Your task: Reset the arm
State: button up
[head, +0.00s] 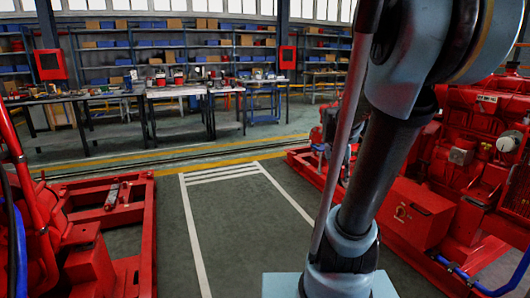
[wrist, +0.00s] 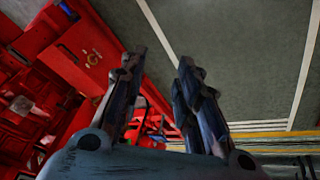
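My gripper (wrist: 158,75) shows in the wrist view with its two dark fingers apart and nothing between them. Beyond the fingers are the grey floor and part of a red machine. In the head view my arm fills the right of centre, and my gripper is not visible there.
A red diesel pumpset (head: 430,190) stands close on the right, partly behind my arm; its red side also shows in the wrist view (wrist: 85,50). A red frame (head: 135,230) stands on the left. Workbenches (head: 180,92) and shelves (head: 160,45) line the back. The marked floor lane (head: 240,230) between is clear.

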jog(key=s+a+f+n+y, duration=0.1)
jog(key=s+a+f, duration=0.1)
jog(key=s, duration=0.4)
jog(key=s+a+f+n+g+y, duration=0.1)
jog(key=s+a+f, duration=0.1)
jog(key=s+a, duration=0.2)
jog(key=s+a+f+n, duration=0.1)
jog(key=s+a+f, duration=0.2)
jog(key=s, duration=0.5)
jog(key=shift+n+y, duration=0.4)
